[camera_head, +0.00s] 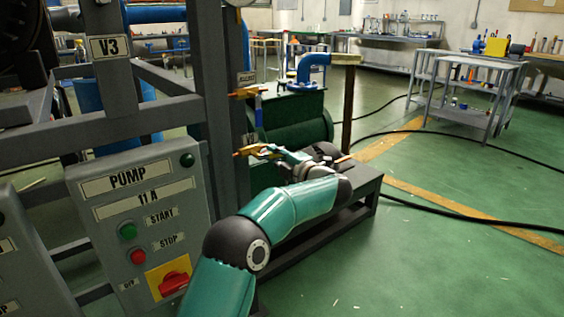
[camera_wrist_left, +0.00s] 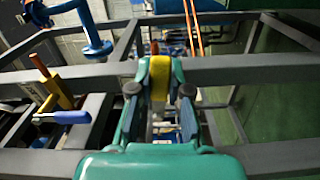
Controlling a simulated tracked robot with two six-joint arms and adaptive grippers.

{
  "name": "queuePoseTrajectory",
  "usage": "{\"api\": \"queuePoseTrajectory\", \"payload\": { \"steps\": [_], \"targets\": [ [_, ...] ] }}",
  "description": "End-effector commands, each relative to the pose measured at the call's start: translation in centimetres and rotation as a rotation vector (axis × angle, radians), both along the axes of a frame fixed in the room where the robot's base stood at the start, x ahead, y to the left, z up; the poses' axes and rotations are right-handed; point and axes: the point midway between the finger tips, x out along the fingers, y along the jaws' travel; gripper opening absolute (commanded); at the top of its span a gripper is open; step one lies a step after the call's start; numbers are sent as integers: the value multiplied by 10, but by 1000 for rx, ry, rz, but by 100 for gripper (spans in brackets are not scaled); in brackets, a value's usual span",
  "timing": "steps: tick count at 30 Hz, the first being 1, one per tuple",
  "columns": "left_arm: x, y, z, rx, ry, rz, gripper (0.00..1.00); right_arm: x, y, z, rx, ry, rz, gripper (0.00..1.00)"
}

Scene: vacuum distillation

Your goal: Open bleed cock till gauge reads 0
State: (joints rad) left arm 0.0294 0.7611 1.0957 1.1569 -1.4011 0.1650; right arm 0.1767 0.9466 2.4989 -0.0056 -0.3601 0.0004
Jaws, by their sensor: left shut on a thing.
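My left gripper (camera_head: 274,153) reaches in from the right of the steel post. It is at a small brass cock (camera_head: 248,151) with an orange tip. In the left wrist view, my left gripper (camera_wrist_left: 160,88) is shut on a yellow part of the cock (camera_wrist_left: 158,78), between its two teal fingers. A second brass cock (camera_head: 244,93) with a blue handle sits higher on the post, beside a small label. No gauge face can be made out in either view. My right gripper is not in view.
The grey pump panel (camera_head: 135,220) with buttons and a red switch stands at the left. A green tank (camera_head: 290,120) and a dark low stand (camera_head: 362,190) are near my arm. A blue-handled valve (camera_wrist_left: 62,117) lies left of the gripper.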

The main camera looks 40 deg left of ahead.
Motion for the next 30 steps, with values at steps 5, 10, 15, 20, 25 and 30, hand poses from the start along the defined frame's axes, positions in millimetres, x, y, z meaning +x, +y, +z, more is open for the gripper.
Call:
{"api": "queuePoseTrajectory", "payload": {
  "steps": [5, 10, 15, 20, 25, 30],
  "targets": [
    [-5, 8, 3, -6, -40, 7, 0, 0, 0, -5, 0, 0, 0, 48],
    [-7, 10, 4, -8, -49, 10, 0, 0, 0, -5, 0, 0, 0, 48],
    [-7, 10, 4, -9, -48, 10, 0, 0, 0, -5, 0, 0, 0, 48],
    [-7, 10, 3, -10, -47, 11, 25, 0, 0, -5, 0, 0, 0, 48],
    [-8, 10, 3, -10, -47, 14, 44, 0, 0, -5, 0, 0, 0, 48],
    [-9, 11, 2, -11, -47, 16, 44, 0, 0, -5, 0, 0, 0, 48]
  ]
}}
